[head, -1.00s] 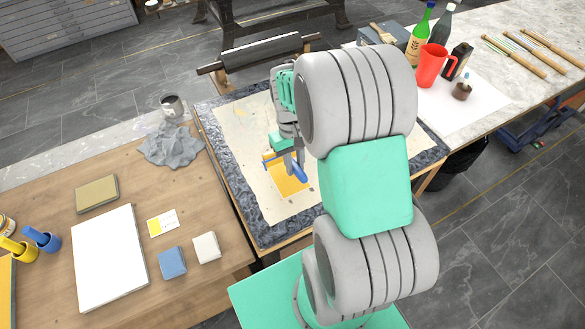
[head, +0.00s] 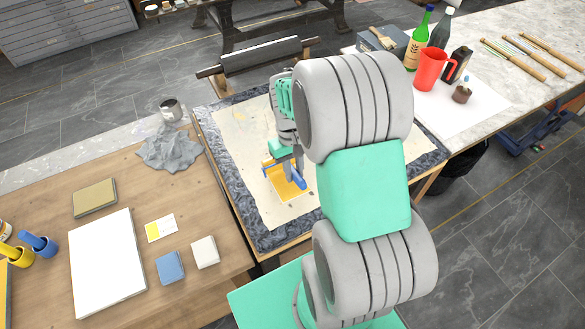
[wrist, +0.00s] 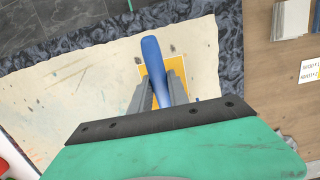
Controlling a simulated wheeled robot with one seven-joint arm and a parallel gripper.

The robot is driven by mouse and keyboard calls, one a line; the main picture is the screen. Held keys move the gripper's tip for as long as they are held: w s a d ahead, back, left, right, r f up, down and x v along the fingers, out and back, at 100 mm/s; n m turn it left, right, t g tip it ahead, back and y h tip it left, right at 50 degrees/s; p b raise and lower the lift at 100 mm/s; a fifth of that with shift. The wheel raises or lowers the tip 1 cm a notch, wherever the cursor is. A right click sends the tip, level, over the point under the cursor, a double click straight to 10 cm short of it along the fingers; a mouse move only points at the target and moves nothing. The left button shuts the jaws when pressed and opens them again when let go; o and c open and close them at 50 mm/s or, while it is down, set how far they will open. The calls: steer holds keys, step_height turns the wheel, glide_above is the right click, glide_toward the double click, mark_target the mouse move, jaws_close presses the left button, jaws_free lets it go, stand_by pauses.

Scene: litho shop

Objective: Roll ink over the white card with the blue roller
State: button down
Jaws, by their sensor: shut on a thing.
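My gripper (wrist: 158,84) is shut on the blue handle (wrist: 151,52) of the roller, which stands between its two grey fingers. The blue roller also shows in the head view (head: 299,181), low over an orange-yellow rectangle (head: 281,191) on the cream sheet of the dark-edged slab. The rectangle shows in the wrist view (wrist: 146,70), partly hidden by handle and fingers. I cannot tell whether it is the card, nor whether the roller touches it. A large plain white sheet or board (head: 106,264) lies flat on the wooden table at left.
The wooden table (head: 203,288) holds a small yellow-and-white card (head: 161,228), a blue block (head: 170,267), a pale block (head: 205,251), a grey crumpled cloth (head: 168,151) and a tin (head: 171,108). A red jug (head: 430,69) and bottles (head: 418,42) stand at back right.

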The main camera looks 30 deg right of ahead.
mark_target(299, 177)
steer(key=shift+f+b, duration=0.45)
steer(key=shift+f, duration=0.3)
steer(key=s+p, duration=0.1)
steer(key=s, duration=0.2)
steer(key=shift+s+r, duration=0.1)
steer(key=shift+r, duration=0.1)
steer(key=s+p, duration=0.1)
steer(key=s, duration=0.3)
steer(key=s+p, duration=0.2)
steer(key=s, duration=0.2)
steer(key=shift+s+a+f, duration=0.1)
steer(key=shift+f, duration=0.1)
steer(key=shift+w+b, duration=1.25)
steer(key=shift+w, duration=4.5)
steer(key=shift+r, duration=0.1)
